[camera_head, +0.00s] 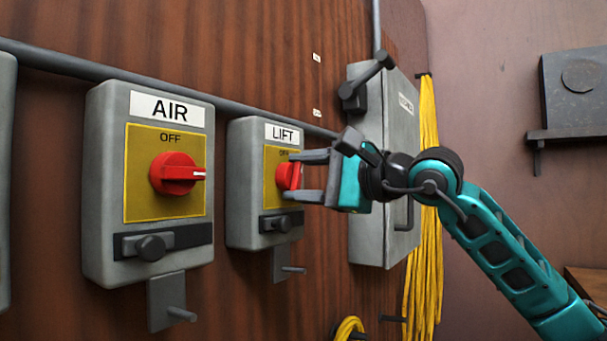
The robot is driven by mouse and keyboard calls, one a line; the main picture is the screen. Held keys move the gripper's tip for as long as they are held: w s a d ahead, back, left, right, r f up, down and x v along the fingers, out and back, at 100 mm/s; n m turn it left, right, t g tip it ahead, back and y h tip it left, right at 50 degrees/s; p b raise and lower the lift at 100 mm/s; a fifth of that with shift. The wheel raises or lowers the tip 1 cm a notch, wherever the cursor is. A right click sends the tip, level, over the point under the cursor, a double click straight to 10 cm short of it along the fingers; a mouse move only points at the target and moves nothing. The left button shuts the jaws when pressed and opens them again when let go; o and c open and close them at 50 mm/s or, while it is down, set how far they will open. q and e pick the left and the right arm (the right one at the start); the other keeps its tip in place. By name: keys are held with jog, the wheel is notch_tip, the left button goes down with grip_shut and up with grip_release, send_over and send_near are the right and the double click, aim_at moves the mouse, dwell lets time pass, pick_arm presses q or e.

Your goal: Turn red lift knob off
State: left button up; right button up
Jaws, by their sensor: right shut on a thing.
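The red lift knob (285,176) sits on the yellow plate of the grey LIFT box (242,190), in the middle of the view. Its OFF label above is partly covered by a finger. My right gripper (296,177) comes in from the right with one finger above and one below, shut on the red knob. The fingers hide part of the knob, so its exact angle is hard to tell. My left gripper does not show.
A grey AIR box (104,190) with its own red knob (176,173) is mounted to the left. A grey cabinet (402,130) with a lever stands behind my right gripper. Yellow cables (430,240) hang beside it. A conduit (75,68) runs along the wooden wall.

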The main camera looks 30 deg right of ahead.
jog(key=shift+n, duration=1.2)
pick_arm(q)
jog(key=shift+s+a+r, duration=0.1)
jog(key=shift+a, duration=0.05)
pick_arm(e)
jog(key=shift+n, duration=0.3)
jog(key=o, duration=1)
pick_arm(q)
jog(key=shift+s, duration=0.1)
pick_arm(e)
jog(key=shift+s+d, duration=0.1)
pick_arm(q)
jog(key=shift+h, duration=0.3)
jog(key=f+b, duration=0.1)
jog(key=b, duration=0.1)
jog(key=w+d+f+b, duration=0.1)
jog(key=b, duration=0.1)
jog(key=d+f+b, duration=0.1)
jog(key=b, duration=0.1)
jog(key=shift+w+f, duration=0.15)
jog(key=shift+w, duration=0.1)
pick_arm(e)
jog(key=v, duration=1.2)
jog(key=shift+s+d, duration=0.15)
jog(key=shift+s, duration=0.2)
